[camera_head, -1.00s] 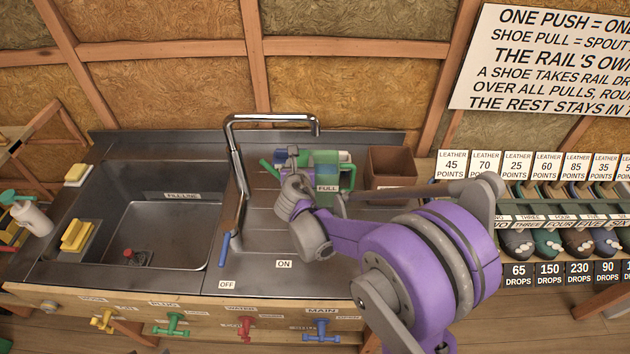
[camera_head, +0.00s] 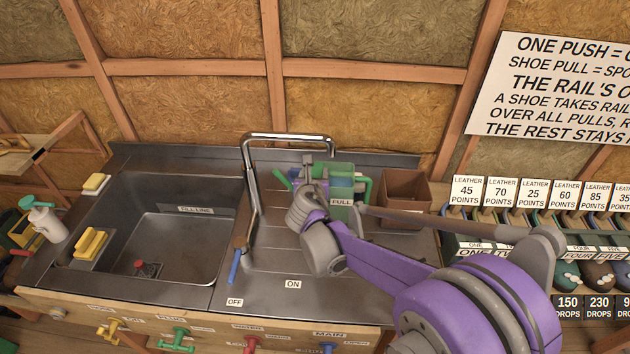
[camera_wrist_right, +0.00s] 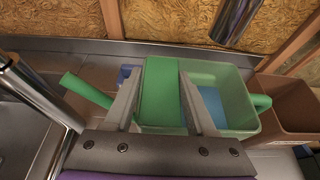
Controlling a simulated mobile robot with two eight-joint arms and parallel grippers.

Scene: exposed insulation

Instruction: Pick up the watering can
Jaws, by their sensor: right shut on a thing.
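The watering can (camera_head: 342,179) is a see-through green box with a FULL label, a green spout on its left and a green handle on its right. It is at the back of the steel counter, right of the tap. In the right wrist view the can (camera_wrist_right: 232,103) holds blue water. My right gripper (camera_head: 312,170) is shut on the can's solid green part, with one finger on each side of it in the wrist view (camera_wrist_right: 160,92). I cannot tell whether the can's base touches the counter. My left gripper is not in view.
The tall tap (camera_head: 249,180) stands close to the left of the can. A brown bin (camera_head: 404,199) is close to its right. The sink (camera_head: 180,240) lies further left. Shoes in a rack (camera_head: 590,275) are at the right.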

